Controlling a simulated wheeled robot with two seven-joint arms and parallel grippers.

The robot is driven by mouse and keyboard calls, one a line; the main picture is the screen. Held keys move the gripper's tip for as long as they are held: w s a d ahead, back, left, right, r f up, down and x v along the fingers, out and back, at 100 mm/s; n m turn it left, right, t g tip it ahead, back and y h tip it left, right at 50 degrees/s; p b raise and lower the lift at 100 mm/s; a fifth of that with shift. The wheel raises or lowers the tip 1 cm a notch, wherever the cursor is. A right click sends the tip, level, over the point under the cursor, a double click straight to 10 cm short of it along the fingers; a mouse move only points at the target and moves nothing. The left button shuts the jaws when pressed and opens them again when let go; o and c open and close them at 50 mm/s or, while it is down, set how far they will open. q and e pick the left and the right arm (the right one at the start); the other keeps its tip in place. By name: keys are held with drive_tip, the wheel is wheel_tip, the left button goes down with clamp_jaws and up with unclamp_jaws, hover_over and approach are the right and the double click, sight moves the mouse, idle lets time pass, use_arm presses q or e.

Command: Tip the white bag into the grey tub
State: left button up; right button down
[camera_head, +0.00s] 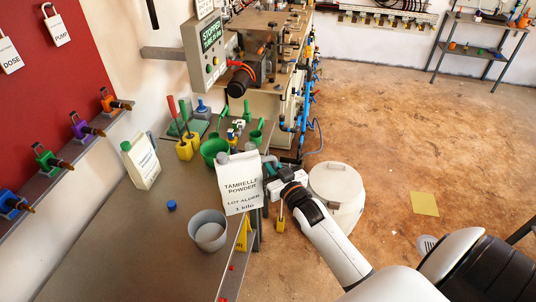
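The white bag (240,186), printed "TAMRELLE POWDER", is upright, with a grey round piece at its top left corner. It appears just right of and behind the grey tub (208,231), near the bench's right edge. My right gripper (272,176) reaches in from the right and meets the bag's right side. It appears shut on the bag, though the bag partly hides the fingers. The open tub stands upright on the bench, and its visible inside looks empty. My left gripper is out of view.
A second white container (143,163) with a green cap stands on the grey bench (125,255). A small blue cap (172,205) lies left of the tub. Green cups (214,150) and yellow holders stand behind. A white lidded drum (337,197) is on the floor beside my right arm.

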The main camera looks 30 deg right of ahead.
drive_tip(key=a+f+n+b, duration=0.1)
drive_tip(key=n, duration=0.2)
drive_tip(key=a+f+n+g+h+b, duration=0.1)
drive_tip(key=f+n, duration=0.1)
drive_tip(key=n, duration=0.2)
drive_tip(key=a+f+n+g+b, duration=0.1)
drive_tip(key=a+f+n+b, duration=0.1)
drive_tip(key=n, duration=0.2)
drive_tip(key=shift+w+h, duration=0.3)
drive_tip(key=shift+w, duration=0.05)
drive_tip(key=shift+w+a, duration=0.1)
drive_tip(key=shift+a, duration=0.05)
idle(0.5)
